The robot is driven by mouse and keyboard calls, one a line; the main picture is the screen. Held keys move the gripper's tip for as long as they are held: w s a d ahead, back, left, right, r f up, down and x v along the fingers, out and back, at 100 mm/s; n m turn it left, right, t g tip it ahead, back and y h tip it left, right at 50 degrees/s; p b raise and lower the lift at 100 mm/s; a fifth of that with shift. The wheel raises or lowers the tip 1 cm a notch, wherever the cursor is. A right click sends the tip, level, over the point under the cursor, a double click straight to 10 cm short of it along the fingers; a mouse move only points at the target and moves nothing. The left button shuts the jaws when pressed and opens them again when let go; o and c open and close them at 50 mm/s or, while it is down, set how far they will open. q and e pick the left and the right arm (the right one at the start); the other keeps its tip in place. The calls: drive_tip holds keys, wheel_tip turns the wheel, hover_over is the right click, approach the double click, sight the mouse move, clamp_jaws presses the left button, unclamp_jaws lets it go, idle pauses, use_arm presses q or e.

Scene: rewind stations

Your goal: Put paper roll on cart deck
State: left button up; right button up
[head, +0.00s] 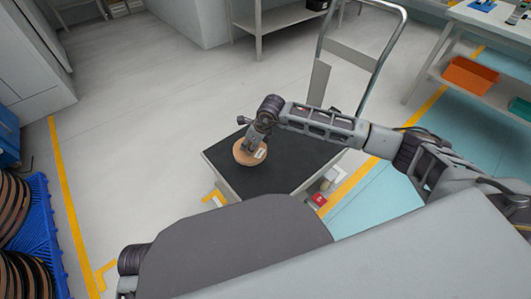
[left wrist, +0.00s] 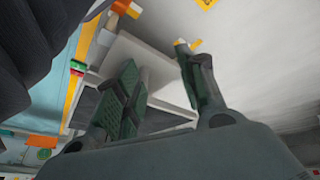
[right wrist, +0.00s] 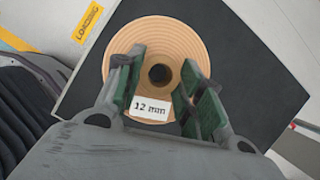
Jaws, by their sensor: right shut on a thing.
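The paper roll (head: 243,158) is a tan disc with a round centre hole and a white "12 mm" label. In the head view it is over the left part of the cart's black deck (head: 300,165); I cannot tell whether it touches. My right gripper (head: 254,140) is above it and shut on it. In the right wrist view the roll (right wrist: 160,32) lies flat over the deck (right wrist: 250,50), with green-padded fingers (right wrist: 162,78) on either side of its hole. My left gripper (left wrist: 160,80) is open and empty in the left wrist view.
The cart's handle (head: 390,55) rises at its far side. Blue crate (head: 45,225) with dark reels stands at left. A workbench (head: 490,30) with an orange bin (head: 470,75) is at right. A grey shelf (head: 285,18) stands behind. Floor left of the cart is clear.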

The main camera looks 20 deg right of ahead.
use_arm(q)
drive_tip(key=shift+t+h, duration=0.3)
drive_tip(key=f, duration=0.2)
drive_tip(key=d+f+b, duration=0.1)
drive_tip(key=f, duration=0.1)
drive_tip(key=shift+w+b, duration=0.2)
drive_tip(key=shift+b, duration=0.1)
use_arm(e)
wheel_tip(320, 180, down, 6)
drive_tip(key=shift+r, duration=0.15)
drive_tip(key=shift+f, duration=0.55)
drive_tip(key=shift+f+b, duration=0.55)
drive_tip(key=shift+f, duration=0.4)
use_arm(q)
drive_tip(key=f, duration=0.2)
drive_tip(key=shift+w+d+f+n+t, duration=0.1)
drive_tip(key=shift+d+f+n+t, duration=0.2)
drive_tip(key=shift+d+f, duration=0.05)
use_arm(e)
drive_tip(key=shift+f, duration=0.4)
drive_tip(key=shift+f, duration=0.1)
drive_tip(key=o, duration=1.1)
drive_tip(key=shift+o, duration=0.2)
